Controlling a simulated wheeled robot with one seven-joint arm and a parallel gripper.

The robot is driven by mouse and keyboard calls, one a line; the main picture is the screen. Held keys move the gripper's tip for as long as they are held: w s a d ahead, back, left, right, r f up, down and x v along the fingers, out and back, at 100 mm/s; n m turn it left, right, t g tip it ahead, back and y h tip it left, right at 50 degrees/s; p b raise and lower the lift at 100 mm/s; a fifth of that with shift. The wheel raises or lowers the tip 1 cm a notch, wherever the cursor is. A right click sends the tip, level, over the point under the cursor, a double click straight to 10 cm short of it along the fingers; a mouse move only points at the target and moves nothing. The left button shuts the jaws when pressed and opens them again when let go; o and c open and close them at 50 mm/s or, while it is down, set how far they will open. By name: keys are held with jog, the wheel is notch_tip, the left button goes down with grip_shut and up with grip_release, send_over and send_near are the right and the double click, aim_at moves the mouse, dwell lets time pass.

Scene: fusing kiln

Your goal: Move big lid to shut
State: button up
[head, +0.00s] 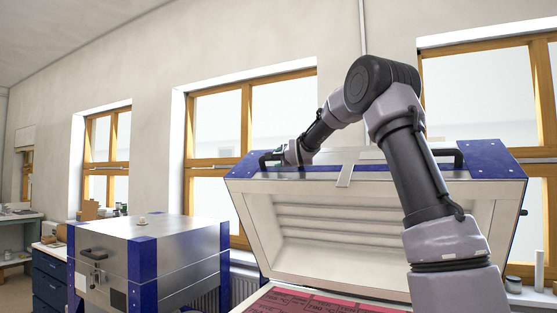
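The big lid (250,205) of the large kiln stands raised in the head view, its pale ribbed inside facing me. Its rim is metal with blue corners. It has two dark handles along its top edge, a left one (268,160) and a right one (450,157). My arm reaches up over the lid and bends down to the left. My gripper (278,156) is at the left handle, touching or very close to it. The fingers are small and dark against the handle, so I cannot tell whether they are closed on it.
A smaller kiln (180,252) with blue corners stands shut at the left. Below the raised lid lies a red printed surface (300,302). Windows line the back wall. A drawer cabinet (50,275) and shelves stand at the far left. Small jars (514,284) are at the right.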

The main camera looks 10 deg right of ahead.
grip_shut()
jog(key=shift+f, duration=0.1)
dwell(1.2)
